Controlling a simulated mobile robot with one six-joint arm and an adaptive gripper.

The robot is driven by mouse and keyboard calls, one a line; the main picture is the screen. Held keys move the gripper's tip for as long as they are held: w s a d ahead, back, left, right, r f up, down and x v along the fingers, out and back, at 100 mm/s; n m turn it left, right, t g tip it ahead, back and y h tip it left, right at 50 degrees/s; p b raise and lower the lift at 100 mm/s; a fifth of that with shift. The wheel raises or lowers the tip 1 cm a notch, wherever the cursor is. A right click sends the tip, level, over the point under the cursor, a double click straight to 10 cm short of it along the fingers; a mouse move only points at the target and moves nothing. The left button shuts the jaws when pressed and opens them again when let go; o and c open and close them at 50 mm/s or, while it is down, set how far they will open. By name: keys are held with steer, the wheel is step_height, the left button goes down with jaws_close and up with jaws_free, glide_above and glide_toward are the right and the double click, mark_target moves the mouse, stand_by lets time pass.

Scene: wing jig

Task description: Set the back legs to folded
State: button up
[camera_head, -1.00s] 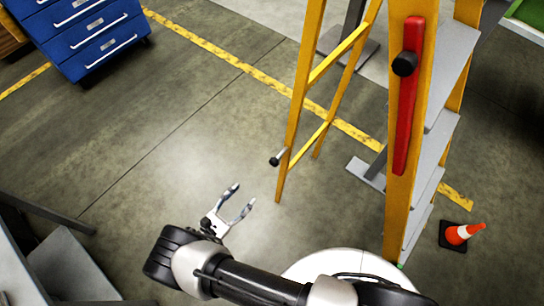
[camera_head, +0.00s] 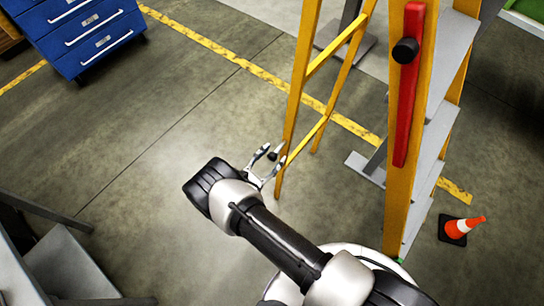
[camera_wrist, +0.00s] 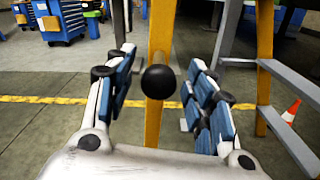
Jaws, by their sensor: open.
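A yellow stepladder stands with its back legs (camera_head: 299,90) spread away from the front frame (camera_head: 401,150), so the legs are unfolded. A black knob (camera_wrist: 158,82) sits on the near back leg, seen in the wrist view between my fingers. In the head view the knob (camera_head: 272,155) is partly hidden by my gripper. My gripper (camera_head: 269,156) is open, its two fingers on either side of the knob with space between them and it. It also shows in the wrist view (camera_wrist: 160,90).
A red bar (camera_head: 408,90) with a black knob is on the ladder's front rail. An orange cone (camera_head: 460,229) stands right of the ladder. A blue drawer cabinet (camera_head: 85,35) is at the upper left.

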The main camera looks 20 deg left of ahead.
steer(key=shift+w+d, duration=0.1)
steer(key=shift+w, duration=0.1)
steer(key=shift+c, duration=0.5)
jaws_close()
